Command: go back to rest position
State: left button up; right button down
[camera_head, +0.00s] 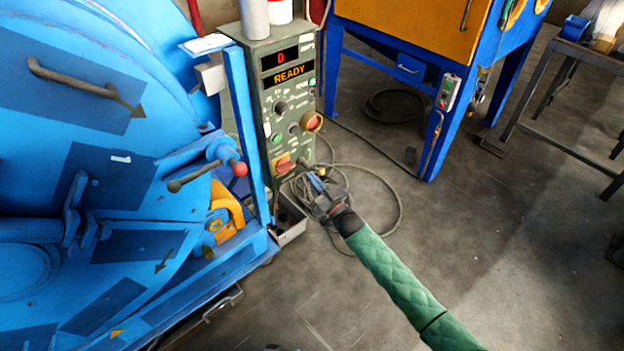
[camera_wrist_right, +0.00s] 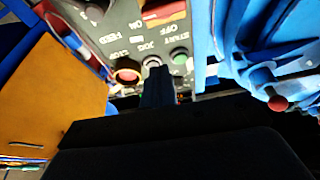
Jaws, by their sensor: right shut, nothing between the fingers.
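My right gripper (camera_head: 308,175) is at the end of my green-sleeved arm, in front of the lower part of the grey-green control panel (camera_head: 289,133). It is shut and empty. In the right wrist view its dark fingers (camera_wrist_right: 157,85) point at the panel (camera_wrist_right: 120,32), which appears upside down, close to the button (camera_wrist_right: 152,60) by the JOG label. I cannot tell whether the fingertips touch it. The panel display (camera_head: 289,74) reads READY, with a red 0 above. My left gripper is not in view.
The big blue drum machine (camera_head: 140,130) fills the left, with a red-knobbed lever (camera_head: 239,169) close to the panel. A coiled cable (camera_head: 385,183) lies on the floor behind my gripper. A blue and orange cabinet (camera_head: 410,65) stands behind. The floor (camera_head: 530,240) at right is open.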

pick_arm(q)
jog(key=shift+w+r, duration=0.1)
